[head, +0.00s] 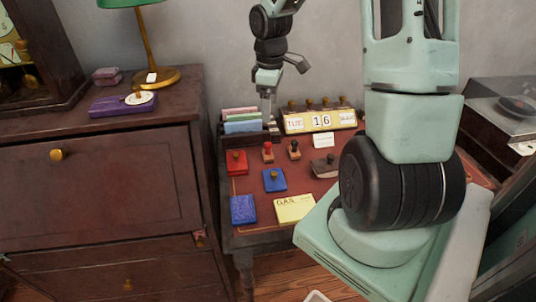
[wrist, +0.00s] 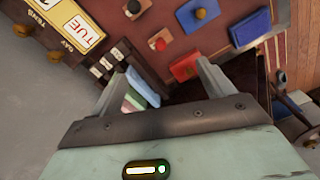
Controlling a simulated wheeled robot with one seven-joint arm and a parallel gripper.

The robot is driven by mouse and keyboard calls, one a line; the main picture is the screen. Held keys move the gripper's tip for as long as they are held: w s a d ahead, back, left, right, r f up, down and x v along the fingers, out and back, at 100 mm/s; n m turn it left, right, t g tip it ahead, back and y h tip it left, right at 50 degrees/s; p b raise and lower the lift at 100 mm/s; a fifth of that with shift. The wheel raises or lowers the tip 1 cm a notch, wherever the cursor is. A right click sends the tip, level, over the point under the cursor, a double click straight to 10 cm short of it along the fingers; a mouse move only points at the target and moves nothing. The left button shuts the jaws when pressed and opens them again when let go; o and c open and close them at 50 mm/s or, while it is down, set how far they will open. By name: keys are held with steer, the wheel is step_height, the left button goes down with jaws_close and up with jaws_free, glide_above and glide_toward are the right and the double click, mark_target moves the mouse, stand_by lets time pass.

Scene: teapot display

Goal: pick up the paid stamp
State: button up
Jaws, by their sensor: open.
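Two small stamps stand upright on the desk's red top: a red one (head: 268,152) and a dark brown one (head: 294,149). No lettering on them is readable, so I cannot tell which is the paid stamp. In the wrist view, the red stamp (wrist: 158,44) lies beyond the fingertips, and the dark stamp (wrist: 133,8) is near the top edge. My gripper (head: 268,112) is open and empty, pointing down by the card rack, behind the stamps. Its two fingers also show in the wrist view (wrist: 160,70), apart from both stamps.
A card rack (head: 241,122) and a yellow calendar (head: 320,121) line the desk's back. A red pad (head: 236,162), blue pad (head: 274,185), blue booklet (head: 243,210), yellow pad (head: 295,208) and dark blotter (head: 325,168) lie around the stamps. A wooden cabinet (head: 100,180) stands left.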

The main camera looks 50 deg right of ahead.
steer(key=b, duration=0.1)
glide_above(268, 150)
steer(key=f, duration=0.7)
steer(key=d+f, duration=0.1)
steer(key=f, duration=0.3)
steer(key=shift+w+a+f+b, duration=0.1)
steer(key=shift+w+f+b, duration=0.1)
steer(key=shift+f, duration=1.2)
steer(key=shift+w+a+f+b, duration=0.1)
steer(key=shift+w+f+b, duration=0.1)
steer(key=shift+f, duration=1.15)
steer(key=c, duration=1)
